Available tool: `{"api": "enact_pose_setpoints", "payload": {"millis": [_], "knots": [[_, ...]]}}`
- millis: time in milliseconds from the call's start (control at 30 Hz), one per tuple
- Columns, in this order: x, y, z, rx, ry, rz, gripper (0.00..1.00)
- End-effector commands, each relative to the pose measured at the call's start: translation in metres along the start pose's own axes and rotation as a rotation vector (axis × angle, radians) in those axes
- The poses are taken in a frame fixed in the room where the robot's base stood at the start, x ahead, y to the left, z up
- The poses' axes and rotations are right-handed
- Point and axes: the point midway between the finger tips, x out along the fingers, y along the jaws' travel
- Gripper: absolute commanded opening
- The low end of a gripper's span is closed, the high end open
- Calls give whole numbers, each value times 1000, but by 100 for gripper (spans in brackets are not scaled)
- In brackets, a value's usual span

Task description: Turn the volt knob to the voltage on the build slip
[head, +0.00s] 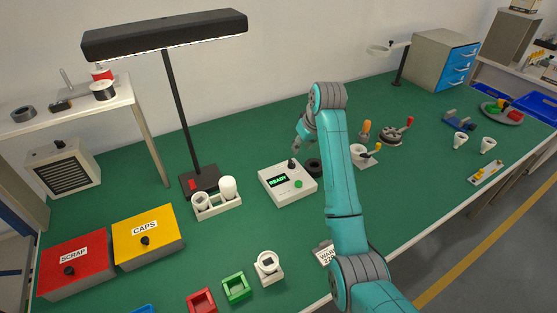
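A white control box (275,194) with a green "READY" display (278,181) stands on the green bench in the head view. A black knob (291,163) sticks up at its back right, and a green button (298,184) sits at its front right. I cannot read the knob's setting. My gripper (297,149) hangs close above the black knob, pointing down. It is small and partly turned away, so contact and finger opening cannot be made out. A white slip (325,254) with "WAR" and a "22" line stands left of my arm, which partly hides it.
A two-cup holder (217,208) stands left of the box, beside a tall lamp (172,100). Red SCRAP (75,265) and yellow CAPS (148,237) boxes are far left. Small red (201,301) and green (237,287) trays sit in front. A black ring (314,167) lies right of the box.

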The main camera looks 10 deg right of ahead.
Motion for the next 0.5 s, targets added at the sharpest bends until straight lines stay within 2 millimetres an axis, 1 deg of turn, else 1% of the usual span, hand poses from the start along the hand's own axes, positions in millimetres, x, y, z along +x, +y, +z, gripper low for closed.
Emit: {"api": "enact_pose_setpoints", "payload": {"millis": [67, 167, 267, 500], "knots": [[-1, -2, -2, -9, -8, -8, 36], [5, -2, -2, -12, -10, -10, 36], [18, -2, -1, -11, -11, -10, 36], [61, -2, -1, -10, -11, -9, 36]]}}
